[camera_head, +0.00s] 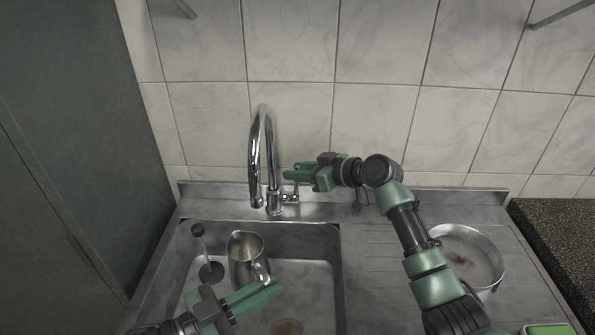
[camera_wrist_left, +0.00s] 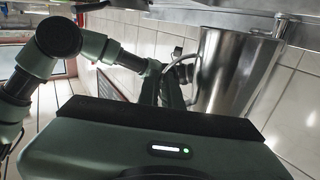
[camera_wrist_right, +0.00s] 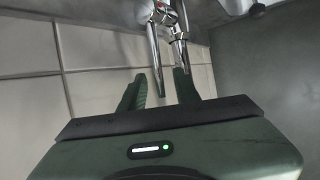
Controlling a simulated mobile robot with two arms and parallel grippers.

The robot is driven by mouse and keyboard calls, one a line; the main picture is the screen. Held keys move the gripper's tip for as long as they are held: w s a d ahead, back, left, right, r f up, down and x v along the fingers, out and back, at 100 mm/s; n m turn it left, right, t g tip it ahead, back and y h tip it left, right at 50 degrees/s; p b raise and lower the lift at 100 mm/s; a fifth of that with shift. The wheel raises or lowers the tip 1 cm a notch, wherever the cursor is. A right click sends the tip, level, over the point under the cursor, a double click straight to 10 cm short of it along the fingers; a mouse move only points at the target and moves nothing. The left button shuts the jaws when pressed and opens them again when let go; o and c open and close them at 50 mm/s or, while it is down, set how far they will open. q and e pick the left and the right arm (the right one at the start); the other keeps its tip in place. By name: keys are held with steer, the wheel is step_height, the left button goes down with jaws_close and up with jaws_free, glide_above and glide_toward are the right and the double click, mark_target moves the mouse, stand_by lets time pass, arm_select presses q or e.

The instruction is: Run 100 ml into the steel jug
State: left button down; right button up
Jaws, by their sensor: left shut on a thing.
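The steel jug (camera_head: 241,248) is upright in the sink, its mouth near below the tip of the chrome tap's spout (camera_head: 257,200). My left gripper (camera_head: 262,290) is shut on the jug's handle (camera_head: 262,273). The jug (camera_wrist_left: 228,75) also shows in the left wrist view, beside my fingers. I cannot tell whether it touches the sink floor. My right gripper (camera_head: 290,173) is open by the tap's lever (camera_head: 291,193). In the right wrist view the lever (camera_wrist_right: 155,50) reaches between my two fingers (camera_wrist_right: 160,90). No water stream shows.
A round pan (camera_head: 478,255) stands on the drainboard at right. A green-topped block (camera_head: 548,329) is at the lower right. A tiled wall closes the back.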

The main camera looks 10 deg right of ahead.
steer(key=shift+w+a, duration=0.1)
jaws_close()
steer(key=shift+f, duration=0.1)
stand_by(1.3)
